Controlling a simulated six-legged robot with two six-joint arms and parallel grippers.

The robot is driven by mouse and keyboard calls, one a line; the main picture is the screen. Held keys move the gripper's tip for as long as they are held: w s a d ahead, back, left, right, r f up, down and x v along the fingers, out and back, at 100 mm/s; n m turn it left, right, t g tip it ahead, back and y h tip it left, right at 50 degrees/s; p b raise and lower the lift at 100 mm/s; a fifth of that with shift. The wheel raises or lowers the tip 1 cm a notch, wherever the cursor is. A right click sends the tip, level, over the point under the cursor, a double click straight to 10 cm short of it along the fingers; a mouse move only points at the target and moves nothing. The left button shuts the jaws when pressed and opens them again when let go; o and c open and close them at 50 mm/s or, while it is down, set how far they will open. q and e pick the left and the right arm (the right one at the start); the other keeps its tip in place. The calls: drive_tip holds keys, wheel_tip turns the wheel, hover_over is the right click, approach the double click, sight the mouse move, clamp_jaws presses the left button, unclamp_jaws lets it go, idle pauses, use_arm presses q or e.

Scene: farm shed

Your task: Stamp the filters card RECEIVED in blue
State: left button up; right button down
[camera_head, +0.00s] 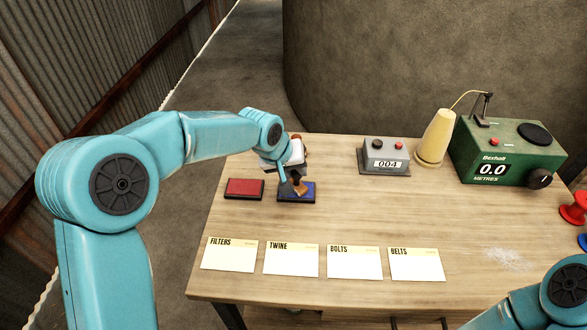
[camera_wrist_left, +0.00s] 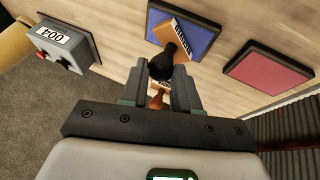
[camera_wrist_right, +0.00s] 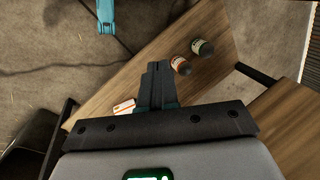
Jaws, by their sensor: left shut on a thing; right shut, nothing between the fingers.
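The filters card (camera_head: 229,256) lies blank at the left end of the card row in the head view. The blue ink pad (camera_head: 309,191) lies behind the cards, and also shows in the left wrist view (camera_wrist_left: 205,42). My left gripper (camera_head: 293,178) is shut on the dark handle of a stamp (camera_wrist_left: 178,42). The stamp's wooden block is at the blue pad, tilted in the view; I cannot tell whether it touches, and its label is too small to read. My right gripper (camera_wrist_right: 156,70) is shut and empty.
A red ink pad (camera_head: 244,189) lies left of the blue one. The twine (camera_head: 291,259), bolts (camera_head: 354,262) and belts (camera_head: 416,264) cards lie right of filters. A grey counter (camera_head: 384,158), a yellow cone (camera_head: 436,138) and a green metre box (camera_head: 507,150) stand at the back right.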

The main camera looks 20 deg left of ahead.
use_arm(q)
drive_tip(key=shift+f, duration=0.15)
drive_tip(key=shift+r+p, duration=0.65)
drive_tip(key=shift+r, duration=0.2)
drive_tip(key=shift+r+p, duration=1.8)
drive_tip(key=shift+r, duration=1)
drive_tip(key=shift+f, duration=0.1)
